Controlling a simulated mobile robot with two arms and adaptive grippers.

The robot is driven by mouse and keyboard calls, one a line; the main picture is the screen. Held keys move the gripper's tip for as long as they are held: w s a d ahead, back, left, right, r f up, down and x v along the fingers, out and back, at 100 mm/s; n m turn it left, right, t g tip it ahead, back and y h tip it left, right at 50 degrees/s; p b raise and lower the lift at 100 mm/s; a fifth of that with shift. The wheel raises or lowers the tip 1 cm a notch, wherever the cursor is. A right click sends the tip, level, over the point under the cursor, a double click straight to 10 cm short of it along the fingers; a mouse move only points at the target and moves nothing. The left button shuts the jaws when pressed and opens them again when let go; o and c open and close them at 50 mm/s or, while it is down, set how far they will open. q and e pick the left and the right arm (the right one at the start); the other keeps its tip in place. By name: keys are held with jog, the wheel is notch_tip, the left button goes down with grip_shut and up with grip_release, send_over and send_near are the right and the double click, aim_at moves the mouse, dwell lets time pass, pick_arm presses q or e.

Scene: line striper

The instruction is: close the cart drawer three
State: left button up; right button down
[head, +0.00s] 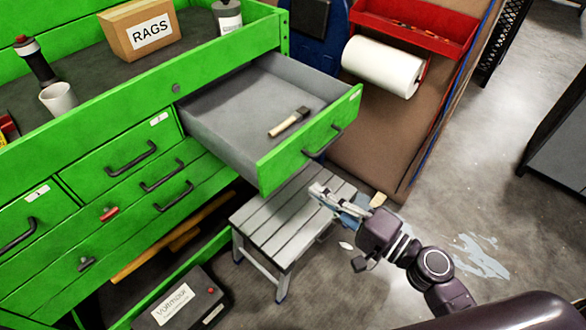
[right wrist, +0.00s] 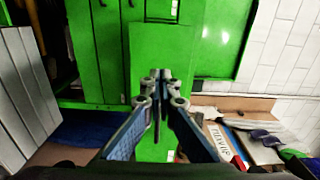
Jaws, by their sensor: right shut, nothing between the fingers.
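The green cart (head: 222,190) fills the left of the head view. Its upper right drawer (head: 310,150) is pulled far out, with a grey inside, a green front and a dark handle (head: 322,142). A brush with a pale handle (head: 288,122) lies in it. My right gripper (head: 318,190) is shut and empty, in front of and below the drawer front, apart from it in the picture. In the right wrist view the shut fingertips (right wrist: 160,76) point toward a green panel (right wrist: 165,45); I cannot tell which part of the cart it is. My left gripper is not in view.
A grey slatted step stool (head: 290,220) stands below the open drawer, close to my right gripper. A low drawer with a black case (head: 182,305) is also out. A paper towel roll (head: 383,66) and red tray (head: 420,25) are behind.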

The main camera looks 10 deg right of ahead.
aim_at(282, 168)
jog(key=p+x, duration=0.2)
jog(key=x, duration=0.5)
jog(key=shift+w+a+r+p, duration=0.1)
jog(key=shift+w+p, duration=0.05)
jog(key=shift+p, duration=0.15)
jog(key=shift+w+a, duration=0.3)
jog(key=shift+w, duration=0.05)
